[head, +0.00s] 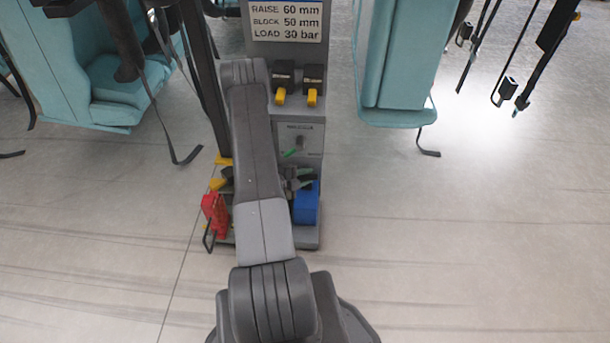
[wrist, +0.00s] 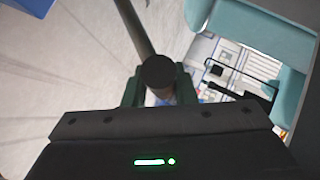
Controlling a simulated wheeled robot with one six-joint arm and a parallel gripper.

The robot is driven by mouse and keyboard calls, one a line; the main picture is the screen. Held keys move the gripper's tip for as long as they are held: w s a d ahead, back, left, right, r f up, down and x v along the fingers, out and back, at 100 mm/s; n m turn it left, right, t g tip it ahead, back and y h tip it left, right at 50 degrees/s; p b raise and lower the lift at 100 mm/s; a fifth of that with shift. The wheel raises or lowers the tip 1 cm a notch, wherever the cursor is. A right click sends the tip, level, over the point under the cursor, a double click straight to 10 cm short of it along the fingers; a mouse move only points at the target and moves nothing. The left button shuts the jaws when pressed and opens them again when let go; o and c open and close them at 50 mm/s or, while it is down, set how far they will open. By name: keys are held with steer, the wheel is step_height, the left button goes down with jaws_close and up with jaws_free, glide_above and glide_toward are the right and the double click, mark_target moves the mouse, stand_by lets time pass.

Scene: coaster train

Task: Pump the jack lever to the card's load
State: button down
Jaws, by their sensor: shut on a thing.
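The card (head: 285,20) at the top of the head view reads RAISE 60 mm, BLOCK 50 mm, LOAD 30 bar. In the wrist view, the dark fingers of my gripper (wrist: 158,92) are closed around the black end of a lever (wrist: 157,72). A dark rod (wrist: 133,28) runs up and left behind this end; I take it as the jack lever. In the head view my arm covers most of the jack area, and the lever cannot be made out clearly. The pressure reading cannot be read in either view.
A grey post carries a small labelled panel (head: 297,140) and two black holders with yellow tabs (head: 312,97). A blue block (head: 306,203) and a red object (head: 215,215) are at its base. Teal seats (head: 400,60) with hanging straps flank it. The floor in front is clear.

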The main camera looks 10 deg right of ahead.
steer(key=s+a+f+m+t+h+b, duration=0.1)
steer(key=s+f+m+b, duration=0.1)
steer(key=s+f+b, duration=0.3)
steer(key=shift+s+a+f+t+h+b, duration=0.15)
steer(key=shift+a+f+t+h+b, duration=0.2)
steer(key=shift+f+b, duration=0.45)
steer(key=c, duration=1.2)
jaws_free()
steer(key=shift+d+f, duration=0.1)
